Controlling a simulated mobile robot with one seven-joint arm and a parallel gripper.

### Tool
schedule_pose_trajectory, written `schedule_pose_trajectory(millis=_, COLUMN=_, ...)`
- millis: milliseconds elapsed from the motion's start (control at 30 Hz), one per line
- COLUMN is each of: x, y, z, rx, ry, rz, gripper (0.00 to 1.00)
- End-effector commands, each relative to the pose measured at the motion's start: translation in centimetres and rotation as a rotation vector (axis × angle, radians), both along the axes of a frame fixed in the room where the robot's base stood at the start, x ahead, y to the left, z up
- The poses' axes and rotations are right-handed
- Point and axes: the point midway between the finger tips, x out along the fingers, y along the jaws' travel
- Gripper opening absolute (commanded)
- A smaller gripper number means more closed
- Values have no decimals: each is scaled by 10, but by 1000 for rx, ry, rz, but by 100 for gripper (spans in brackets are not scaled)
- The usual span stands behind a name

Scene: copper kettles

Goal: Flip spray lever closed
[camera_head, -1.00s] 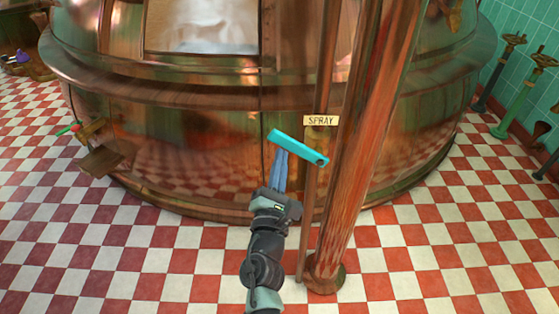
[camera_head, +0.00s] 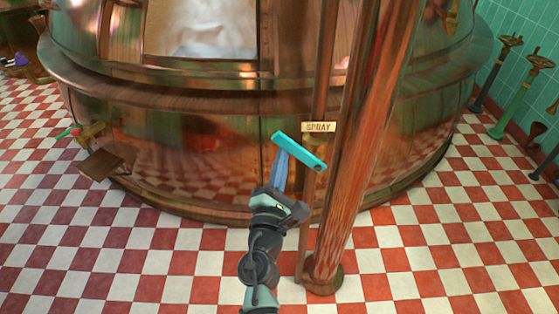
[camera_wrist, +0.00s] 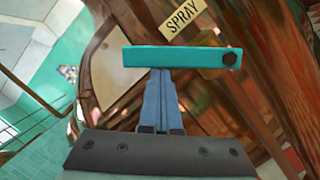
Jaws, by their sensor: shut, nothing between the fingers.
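The spray lever (camera_head: 299,151) is a flat turquoise bar on a thin copper pipe, below a cream SPRAY sign (camera_head: 318,127). In the head view it slopes down from upper left to its pivot end at lower right. In the wrist view the lever (camera_wrist: 175,57) lies nearly level across the picture, with a dark bolt at its right end and the sign (camera_wrist: 181,20) above. My gripper (camera_head: 281,156) is shut and empty, its blue fingers together at the lever's underside. The fingertips (camera_wrist: 161,70) meet the lever's lower edge in the wrist view; I cannot tell whether they touch it.
A thick copper column (camera_head: 362,150) stands close to the right of the lever. The big copper kettle (camera_head: 190,145) is behind it. Another small valve (camera_head: 92,130) sits at the kettle's left. The checkered floor (camera_head: 150,262) in front is open.

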Motion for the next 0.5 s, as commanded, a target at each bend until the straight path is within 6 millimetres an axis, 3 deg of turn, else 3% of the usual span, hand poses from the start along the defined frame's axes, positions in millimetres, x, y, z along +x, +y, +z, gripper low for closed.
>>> schedule_pose_trajectory(millis=33, x=0, y=-3, z=9, rx=32, ry=-6, rz=-5, gripper=0)
schedule_pose_trajectory(millis=500, x=0, y=-27, z=39, rx=450, ry=-5, rz=-6, gripper=0)
